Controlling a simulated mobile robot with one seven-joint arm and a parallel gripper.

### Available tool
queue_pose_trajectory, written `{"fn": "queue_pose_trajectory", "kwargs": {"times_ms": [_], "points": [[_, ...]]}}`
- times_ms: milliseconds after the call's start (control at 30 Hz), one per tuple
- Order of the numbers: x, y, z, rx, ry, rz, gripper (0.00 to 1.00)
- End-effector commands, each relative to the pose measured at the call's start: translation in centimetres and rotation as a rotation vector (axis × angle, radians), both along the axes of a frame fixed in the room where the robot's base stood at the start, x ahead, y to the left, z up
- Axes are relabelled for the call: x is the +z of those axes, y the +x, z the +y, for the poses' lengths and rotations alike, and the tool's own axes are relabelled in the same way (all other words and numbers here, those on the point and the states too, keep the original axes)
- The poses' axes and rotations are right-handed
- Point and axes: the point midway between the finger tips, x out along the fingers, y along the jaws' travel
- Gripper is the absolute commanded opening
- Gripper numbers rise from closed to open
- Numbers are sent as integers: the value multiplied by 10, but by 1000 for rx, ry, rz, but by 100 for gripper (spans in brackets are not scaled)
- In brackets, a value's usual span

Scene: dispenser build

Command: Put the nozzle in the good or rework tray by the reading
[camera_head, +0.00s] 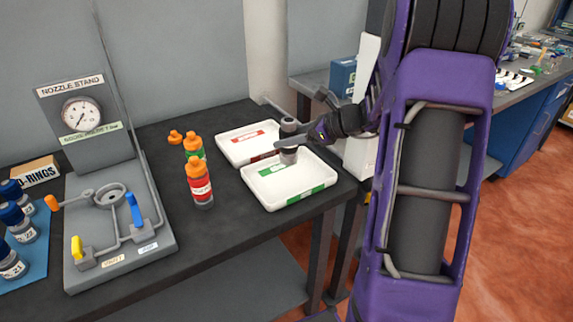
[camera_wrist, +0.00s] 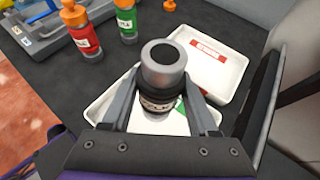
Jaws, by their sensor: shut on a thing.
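My gripper (camera_head: 290,142) is shut on the nozzle (camera_head: 288,156), a grey cylinder with a dark band. The wrist view shows the nozzle (camera_wrist: 163,65) upright between the two fingers (camera_wrist: 162,110), its open round end facing the camera. It is over the white tray with the green label (camera_head: 290,182), near that tray's back edge; whether it touches the tray is unclear. The white tray with the red label (camera_head: 240,137) lies just behind. The nozzle stand (camera_head: 88,135) has a round gauge (camera_head: 82,114); its needle is too small to read.
A red bottle (camera_head: 200,185) and a green bottle (camera_head: 194,147) with orange caps stand left of the trays. A loose orange cap (camera_head: 174,137) lies behind them. Blue-capped jars (camera_head: 17,222) stand at the far left. The dark bench is clear in front of the bottles.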

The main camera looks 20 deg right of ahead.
Motion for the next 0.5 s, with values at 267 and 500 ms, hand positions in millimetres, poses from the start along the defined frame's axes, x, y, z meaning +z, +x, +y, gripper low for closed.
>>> {"fn": "queue_pose_trajectory", "kwargs": {"times_ms": [267, 500], "points": [[-25, 1, 0, 0, 1, -4, 0], [-55, 1, 0, 0, 3, -1, 0]]}}
